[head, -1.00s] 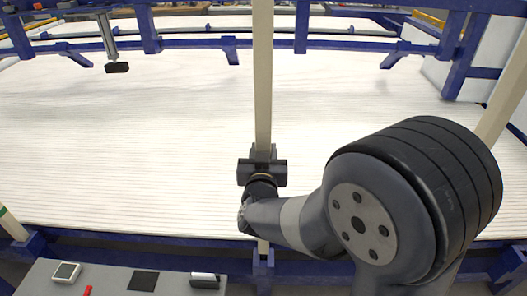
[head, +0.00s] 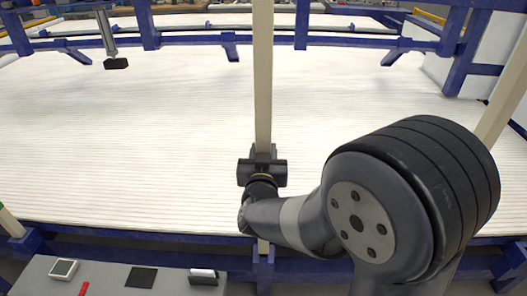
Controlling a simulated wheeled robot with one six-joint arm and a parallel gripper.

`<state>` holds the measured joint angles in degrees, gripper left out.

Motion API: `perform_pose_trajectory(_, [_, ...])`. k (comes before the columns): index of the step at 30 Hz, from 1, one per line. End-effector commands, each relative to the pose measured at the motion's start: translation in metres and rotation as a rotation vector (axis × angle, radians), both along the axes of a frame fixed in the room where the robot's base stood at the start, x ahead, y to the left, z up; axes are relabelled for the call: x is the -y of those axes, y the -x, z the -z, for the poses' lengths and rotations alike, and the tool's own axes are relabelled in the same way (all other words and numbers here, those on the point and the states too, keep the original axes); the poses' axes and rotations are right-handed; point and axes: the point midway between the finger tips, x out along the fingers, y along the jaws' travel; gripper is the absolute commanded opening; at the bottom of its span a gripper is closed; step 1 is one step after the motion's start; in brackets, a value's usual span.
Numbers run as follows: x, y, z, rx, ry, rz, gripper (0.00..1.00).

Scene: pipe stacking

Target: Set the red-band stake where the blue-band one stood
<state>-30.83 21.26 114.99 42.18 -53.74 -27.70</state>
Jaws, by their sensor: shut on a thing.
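A long pale stake (head: 263,80) stands upright in the middle of the head view, its top cut off by the upper edge. My gripper (head: 262,168) is shut around it, low down. The stake shows again below my wrist, in line with a blue socket (head: 263,264) on the near rail. I cannot tell whether its foot sits in that socket. No coloured band shows on this stake, so I cannot tell which one it is. No red or blue band is visible anywhere.
Another pale stake (head: 506,88) leans into view at the right edge. One with a green band (head: 8,222) is cut off at the left edge. A wide white slatted bed (head: 120,140) lies behind the blue near rail (head: 140,238). A grey tray (head: 110,278) with small items is at lower left.

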Motion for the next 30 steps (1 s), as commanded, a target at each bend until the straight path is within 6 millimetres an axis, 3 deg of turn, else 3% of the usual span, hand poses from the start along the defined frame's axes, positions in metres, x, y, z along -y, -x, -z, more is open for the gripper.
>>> perform_pose_trajectory(14, [0.0,0.0,-0.001,0.006,-0.002,0.0,0.0])
perform_pose_trajectory(30, [0.0,0.0,0.018,0.006,-0.001,0.0,0.0])
